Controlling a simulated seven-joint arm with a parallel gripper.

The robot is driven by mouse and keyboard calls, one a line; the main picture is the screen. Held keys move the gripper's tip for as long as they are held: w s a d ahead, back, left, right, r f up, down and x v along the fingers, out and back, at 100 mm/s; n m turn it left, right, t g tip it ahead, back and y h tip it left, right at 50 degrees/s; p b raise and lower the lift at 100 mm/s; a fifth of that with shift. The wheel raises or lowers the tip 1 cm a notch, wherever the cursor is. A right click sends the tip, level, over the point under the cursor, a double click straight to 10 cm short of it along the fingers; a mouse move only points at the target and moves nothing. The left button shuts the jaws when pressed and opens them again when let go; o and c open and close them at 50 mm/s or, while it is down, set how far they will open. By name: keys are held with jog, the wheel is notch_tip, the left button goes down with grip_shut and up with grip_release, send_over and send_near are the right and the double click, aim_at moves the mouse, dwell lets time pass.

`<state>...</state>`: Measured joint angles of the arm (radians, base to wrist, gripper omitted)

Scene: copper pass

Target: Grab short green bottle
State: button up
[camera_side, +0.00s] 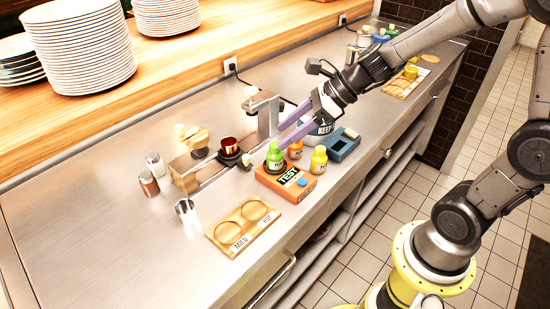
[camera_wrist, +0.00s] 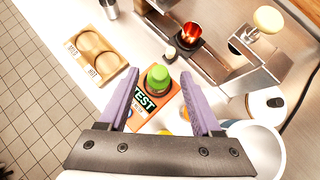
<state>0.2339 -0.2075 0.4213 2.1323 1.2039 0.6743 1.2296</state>
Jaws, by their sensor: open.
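The short green bottle (camera_side: 274,158) stands upright on the orange TEST block (camera_side: 297,190) in the side view. In the wrist view the green bottle (camera_wrist: 158,77) lies ahead of and between my purple fingers, seen mostly from its cap end. My gripper (camera_wrist: 160,92) is open and empty, its fingers apart on either side of the line to the bottle. In the side view my gripper (camera_side: 280,131) reaches in from the upper right, with its fingertips near and above the bottle. I cannot tell whether the fingers touch it.
A yellow bottle (camera_side: 319,160) and an orange bottle (camera_side: 295,149) stand close to the right. A blue tray (camera_side: 343,146) is beyond them. A wooden two-ring board (camera_side: 243,226) lies at front left. A metal rig with a copper cup (camera_side: 229,146) stands behind. Bare steel counter is at far left.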

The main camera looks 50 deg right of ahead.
aim_at(275, 144)
jog(key=x, duration=0.5)
jog(key=shift+s+d+f, duration=0.15)
jog(key=shift+s+f, duration=0.05)
jog(key=shift+f, duration=0.15)
grip_shut()
